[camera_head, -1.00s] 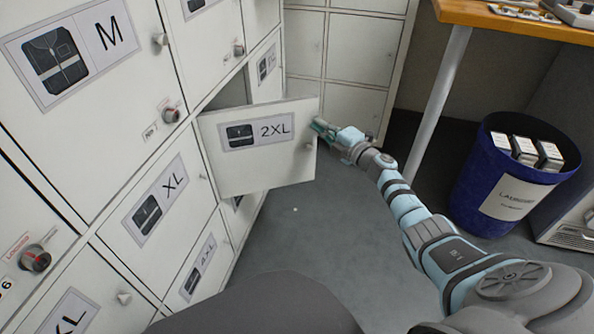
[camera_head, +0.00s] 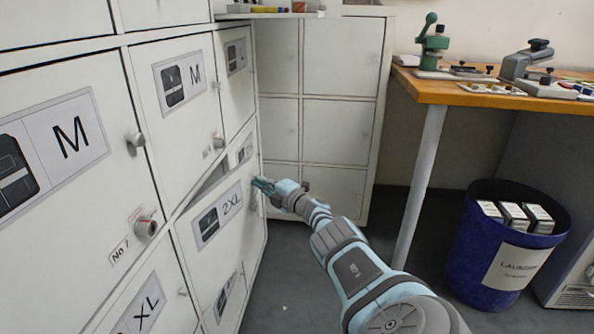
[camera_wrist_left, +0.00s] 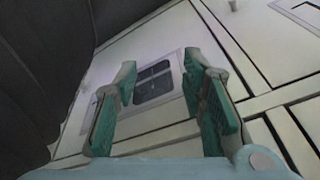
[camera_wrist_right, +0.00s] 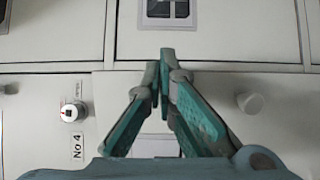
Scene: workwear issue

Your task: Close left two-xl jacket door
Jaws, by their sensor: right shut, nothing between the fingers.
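M doors (camera_head: 55,165) with knobs and locks stand to the left. A wooden workbench (camera_head: 440,92) with tools is at the right, with a metal leg (camera_head: 420,185). Grey floor (camera_head: 290,285) is clear in front of the lockers.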

